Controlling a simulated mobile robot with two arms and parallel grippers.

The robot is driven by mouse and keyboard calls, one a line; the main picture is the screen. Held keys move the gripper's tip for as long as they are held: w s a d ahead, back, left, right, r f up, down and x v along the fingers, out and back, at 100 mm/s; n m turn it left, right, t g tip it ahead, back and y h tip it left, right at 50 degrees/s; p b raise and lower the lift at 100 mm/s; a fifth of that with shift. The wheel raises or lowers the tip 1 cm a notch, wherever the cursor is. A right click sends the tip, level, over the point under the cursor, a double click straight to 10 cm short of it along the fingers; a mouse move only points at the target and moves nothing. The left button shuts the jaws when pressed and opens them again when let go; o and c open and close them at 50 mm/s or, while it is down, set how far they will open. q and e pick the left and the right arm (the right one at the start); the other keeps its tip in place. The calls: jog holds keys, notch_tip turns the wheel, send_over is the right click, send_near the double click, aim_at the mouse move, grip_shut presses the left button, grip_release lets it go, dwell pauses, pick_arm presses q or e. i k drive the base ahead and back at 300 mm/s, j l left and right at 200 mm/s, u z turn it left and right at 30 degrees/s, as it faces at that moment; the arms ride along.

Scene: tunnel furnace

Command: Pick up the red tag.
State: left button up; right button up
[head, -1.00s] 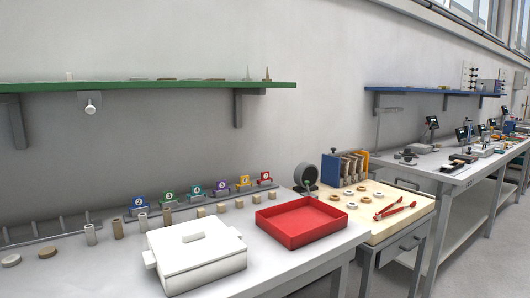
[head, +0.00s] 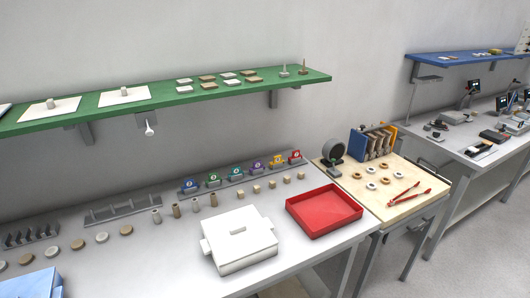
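The red tag (head: 295,157) stands at the right end of a row of coloured tags, on a rail along the back of the grey table, close to the wall. It has a small white number disc on its face, too small to read surely. A yellow tag (head: 277,160) stands just left of it, then a purple tag (head: 257,167). Teal, green and blue tags follow further left. Neither of my grippers shows in the head view.
A red tray (head: 326,224) and a white lidded box (head: 238,252) stand in front of the tags. Small beige blocks (head: 271,185) line up between. A green shelf (head: 160,103) hangs above the table. A round dark device (head: 333,150) stands right of the tags.

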aim_at(296, 154)
jog(key=i+l+u, duration=0.15)
jog(key=u, duration=0.3)
jog(key=i+l+u, duration=0.1)
jog(key=l+u, duration=0.65)
jog(key=u, duration=0.2)
